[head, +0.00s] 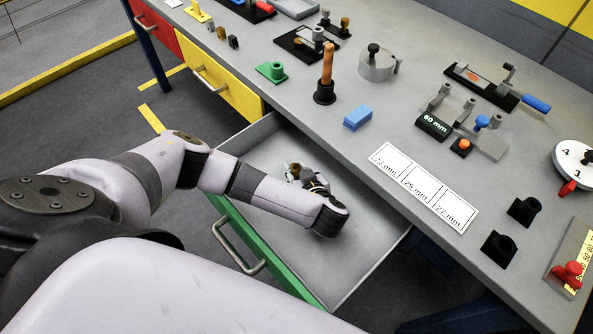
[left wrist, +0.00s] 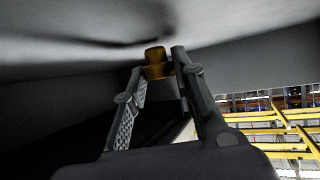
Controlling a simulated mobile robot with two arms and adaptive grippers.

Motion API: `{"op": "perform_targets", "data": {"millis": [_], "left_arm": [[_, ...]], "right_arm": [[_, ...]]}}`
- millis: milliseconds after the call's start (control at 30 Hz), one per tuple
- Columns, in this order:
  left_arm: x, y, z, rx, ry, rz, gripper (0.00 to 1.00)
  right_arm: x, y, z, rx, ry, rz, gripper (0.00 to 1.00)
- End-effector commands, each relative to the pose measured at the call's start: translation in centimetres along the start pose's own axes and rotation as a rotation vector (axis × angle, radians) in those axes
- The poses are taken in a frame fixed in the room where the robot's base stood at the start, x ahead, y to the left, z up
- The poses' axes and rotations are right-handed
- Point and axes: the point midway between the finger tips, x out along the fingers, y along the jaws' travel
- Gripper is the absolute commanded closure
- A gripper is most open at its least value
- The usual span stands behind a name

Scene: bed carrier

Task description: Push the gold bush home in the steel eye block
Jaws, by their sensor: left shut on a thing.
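The gold bush (left wrist: 155,63) is between the fingertips of my left gripper (left wrist: 157,75) in the left wrist view, with grey surfaces close around and above it. In the head view my left gripper (head: 293,173) is down inside the open green-fronted drawer, mostly hidden behind my own wrist. A small gold spot shows there at the fingers. I cannot pick out the steel eye block for certain; several small steel and dark parts stand on the bench. My right gripper is not in view.
The open drawer (head: 283,249) has a bare grey floor. Above it the bench (head: 330,140) carries a blue block (head: 357,117), an upright orange-handled tool (head: 326,75), a round steel piece (head: 377,65) and a white size card (head: 423,187). A yellow drawer (head: 222,84) is shut.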

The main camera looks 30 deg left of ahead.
Motion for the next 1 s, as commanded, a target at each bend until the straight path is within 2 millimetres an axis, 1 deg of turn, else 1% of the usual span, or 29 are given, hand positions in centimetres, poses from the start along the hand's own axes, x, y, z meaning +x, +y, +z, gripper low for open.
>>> {"op": "perform_targets", "data": {"millis": [67,333,433,467,767,1000], "left_arm": [[0.16,-0.05,0.28,0.0,0.001,-0.001,1.0],[0.26,-0.02,0.46,0.0,0.0,0.0,1.0],[0.42,-0.06,0.81,-0.001,-0.001,-0.001,1.0],[0.42,-0.05,0.81,-0.001,-0.001,-0.001,0.74],[0.37,-0.02,0.68,0.0,0.0,0.0,0.55],[0.37,-0.01,0.67,0.0,0.0,0.0,0.55]], "right_arm": [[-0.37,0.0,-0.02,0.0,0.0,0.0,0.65],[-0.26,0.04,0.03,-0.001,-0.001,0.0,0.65],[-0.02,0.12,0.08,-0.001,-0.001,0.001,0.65],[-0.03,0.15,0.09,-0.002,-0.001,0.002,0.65],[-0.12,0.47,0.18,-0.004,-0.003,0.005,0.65],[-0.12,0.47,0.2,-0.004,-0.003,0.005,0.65]]}}
